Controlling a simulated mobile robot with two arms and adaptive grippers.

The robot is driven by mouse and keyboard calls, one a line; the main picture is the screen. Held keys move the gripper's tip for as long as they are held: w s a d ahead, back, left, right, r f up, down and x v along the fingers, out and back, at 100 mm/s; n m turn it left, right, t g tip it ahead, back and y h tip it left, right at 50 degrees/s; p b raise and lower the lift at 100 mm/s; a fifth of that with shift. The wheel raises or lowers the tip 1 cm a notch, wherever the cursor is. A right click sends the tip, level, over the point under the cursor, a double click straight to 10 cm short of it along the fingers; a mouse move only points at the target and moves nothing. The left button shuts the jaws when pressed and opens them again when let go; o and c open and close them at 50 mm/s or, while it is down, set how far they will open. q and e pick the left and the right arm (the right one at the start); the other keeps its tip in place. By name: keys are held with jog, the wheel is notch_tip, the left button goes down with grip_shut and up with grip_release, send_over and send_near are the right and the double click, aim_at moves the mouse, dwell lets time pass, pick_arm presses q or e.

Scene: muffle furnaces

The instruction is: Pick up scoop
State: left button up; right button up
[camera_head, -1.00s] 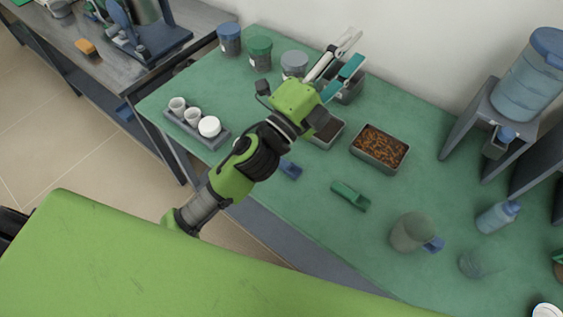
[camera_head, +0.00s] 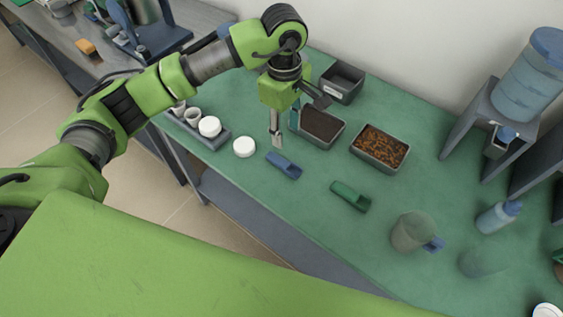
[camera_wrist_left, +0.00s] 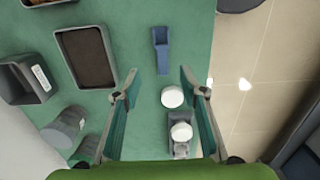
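A blue scoop (camera_head: 284,165) lies on the green table near its front edge. A green scoop (camera_head: 350,197) lies to its right. My left gripper (camera_head: 285,128) points down above the table, behind the blue scoop, beside the bin of dark material. In the left wrist view its fingers (camera_wrist_left: 160,81) are spread apart with nothing held between them. There the blue scoop (camera_wrist_left: 161,50) lies ahead of the fingertips, roughly in line with the gap. The green scoop is not seen in the wrist view. My right gripper is not in view.
A bin of dark material (camera_head: 340,136), a bin of brown pieces (camera_head: 399,167) and an empty grey bin (camera_head: 355,74) stand behind. A white lid (camera_head: 244,147) lies left of the blue scoop, near a grey tray (camera_head: 222,143) of small white containers. A grey cup (camera_head: 400,232) stands right.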

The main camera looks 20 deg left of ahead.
pick_arm(q)
jog(key=p, duration=0.2)
send_over(282, 161)
notch_tip(282, 161, down, 8)
jog(key=shift+d+f, duration=0.1)
notch_tip(282, 161, down, 5)
jog(key=p, duration=0.2)
jog(key=shift+s+p, duration=0.1)
jog(key=shift+p, duration=0.2)
jog(key=shift+f, duration=0.2)
jog(key=c, duration=1)
